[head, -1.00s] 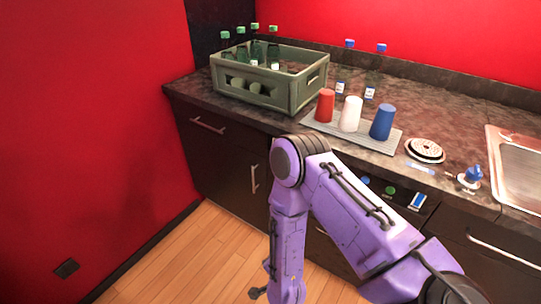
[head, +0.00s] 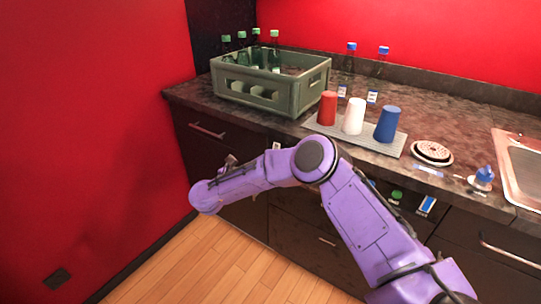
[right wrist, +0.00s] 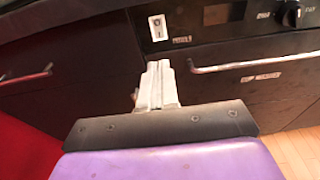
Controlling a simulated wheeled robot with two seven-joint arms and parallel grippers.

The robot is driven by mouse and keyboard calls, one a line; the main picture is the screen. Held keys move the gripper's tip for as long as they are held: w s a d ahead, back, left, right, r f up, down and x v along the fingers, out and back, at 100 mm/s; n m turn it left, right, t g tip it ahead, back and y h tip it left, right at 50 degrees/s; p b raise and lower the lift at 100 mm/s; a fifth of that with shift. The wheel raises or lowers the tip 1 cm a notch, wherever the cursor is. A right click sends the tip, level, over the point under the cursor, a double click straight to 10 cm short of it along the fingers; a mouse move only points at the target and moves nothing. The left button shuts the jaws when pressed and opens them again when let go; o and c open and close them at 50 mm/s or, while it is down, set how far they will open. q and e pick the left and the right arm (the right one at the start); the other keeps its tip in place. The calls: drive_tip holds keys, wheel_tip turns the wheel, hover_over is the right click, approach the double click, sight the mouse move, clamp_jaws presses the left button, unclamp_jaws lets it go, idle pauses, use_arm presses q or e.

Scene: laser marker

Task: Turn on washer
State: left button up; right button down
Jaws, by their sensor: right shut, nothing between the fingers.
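A dark appliance front with a white rocker switch (right wrist: 157,28) and a small label under it shows in the right wrist view. A dark display (right wrist: 222,13) and a black knob (right wrist: 292,13) sit to the switch's right. I cannot tell from the frames whether this is the washer. My right gripper (right wrist: 157,85) is shut and empty, its pale fingers pointing toward the front, below the switch and apart from it in the picture. In the head view my right arm reaches left across the cabinet front, and the fingers are not clear there. My left gripper is not in view.
A metal handle bar (right wrist: 255,62) runs below the display. On the counter stand a green crate (head: 262,95) with bottles, red (head: 327,108), white (head: 353,115) and blue (head: 387,124) cups on a mat, and a sink (head: 520,165). Floor is clear at lower left.

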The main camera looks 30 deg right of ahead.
drive_tip(key=p+x, duration=0.1)
drive_tip(key=x, duration=1)
drive_tip(key=shift+d+p, duration=0.15)
drive_tip(key=shift+p, duration=0.2)
drive_tip(key=shift+w, duration=0.15)
drive_tip(key=s+a+f+h+b, duration=0.1)
drive_tip(key=s+a+b, duration=0.1)
drive_tip(key=a+b, duration=0.2)
drive_tip(key=s+a+f+t+h+b, duration=0.1)
drive_tip(key=s+a+f+b, duration=0.1)
drive_tip(key=a, duration=0.6)
drive_tip(key=shift+s+a+b, duration=0.25)
drive_tip(key=shift+s+b, duration=0.2)
drive_tip(key=shift+b, duration=0.55)
